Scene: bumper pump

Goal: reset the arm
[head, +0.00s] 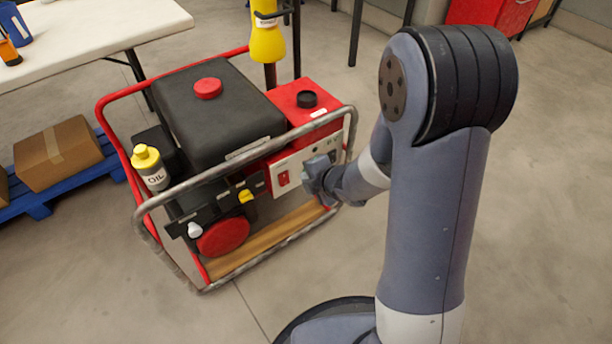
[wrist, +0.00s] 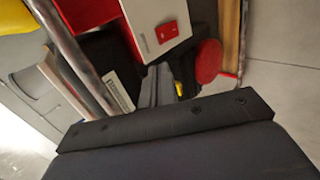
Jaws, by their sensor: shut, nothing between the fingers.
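My arm (head: 430,220) rises at the right of the head view and bends down towards the pump machine. My gripper (head: 318,170) is shut and empty, in front of the machine's white control panel (head: 290,175). In the head view it overlaps the panel's right part; I cannot tell whether it touches. The machine has a red and grey tube frame (head: 160,195), a black tank (head: 220,115) with a red cap (head: 208,88), and a red switch (head: 284,180). In the wrist view the panel (wrist: 155,20) and the red switch (wrist: 167,32) show beyond the gripper.
An oil bottle (head: 150,168) with a yellow cap stands at the machine's left. A white table (head: 90,35) is at the back left. A cardboard box (head: 57,153) sits on a blue pallet (head: 40,205). The floor (head: 540,220) at right is clear.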

